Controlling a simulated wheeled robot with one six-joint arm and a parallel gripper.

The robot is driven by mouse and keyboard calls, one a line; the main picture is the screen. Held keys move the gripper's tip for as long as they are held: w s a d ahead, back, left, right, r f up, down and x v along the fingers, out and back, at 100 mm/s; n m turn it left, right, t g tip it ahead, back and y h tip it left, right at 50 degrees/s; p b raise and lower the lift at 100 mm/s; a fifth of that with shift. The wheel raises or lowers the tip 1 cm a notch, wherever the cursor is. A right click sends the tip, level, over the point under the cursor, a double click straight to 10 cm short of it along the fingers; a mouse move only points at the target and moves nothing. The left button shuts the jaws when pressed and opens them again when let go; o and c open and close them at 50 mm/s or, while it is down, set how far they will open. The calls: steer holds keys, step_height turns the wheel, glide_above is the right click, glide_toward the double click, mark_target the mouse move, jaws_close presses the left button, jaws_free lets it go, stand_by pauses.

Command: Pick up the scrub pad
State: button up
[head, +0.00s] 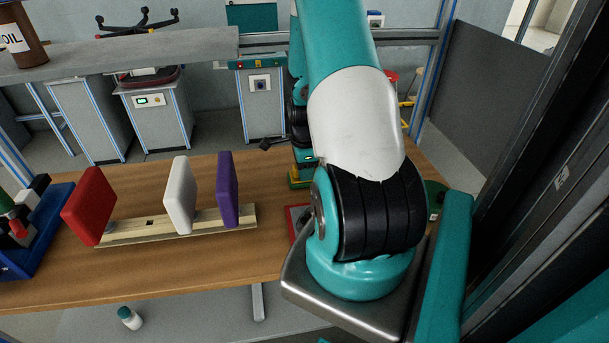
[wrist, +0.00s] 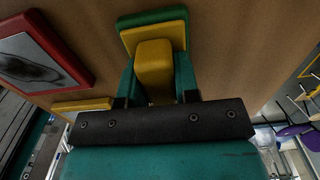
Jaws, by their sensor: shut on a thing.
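The scrub pad, a green and yellow block with a yellow grip (wrist: 153,72), shows ahead of my gripper in the wrist view. My gripper (wrist: 155,85) has its two teal fingers on either side of the yellow grip and is shut on it. The wider green and yellow part lies just beyond the fingertips, at or close to the wooden table top; I cannot tell if it touches. In the head view the pad (head: 299,183) shows low beside my arm, with part of my gripper (head: 302,158) above it. My arm hides much of that area.
A red-framed grey item (wrist: 40,60) lies left of the pad in the wrist view, with a yellow piece (wrist: 82,106) nearby. In the head view, red (head: 89,205), white (head: 180,194) and purple (head: 227,189) pads stand on a wooden rack (head: 150,228). A blue tray (head: 45,236) sits left.

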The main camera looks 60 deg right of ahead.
steer(key=shift+r, duration=0.1)
step_height(320, 180, up, 10)
steer(key=shift+f+b, duration=0.1)
steer(key=shift+b, duration=0.75)
steer(key=o, duration=0.3)
steer(key=shift+c, duration=1)
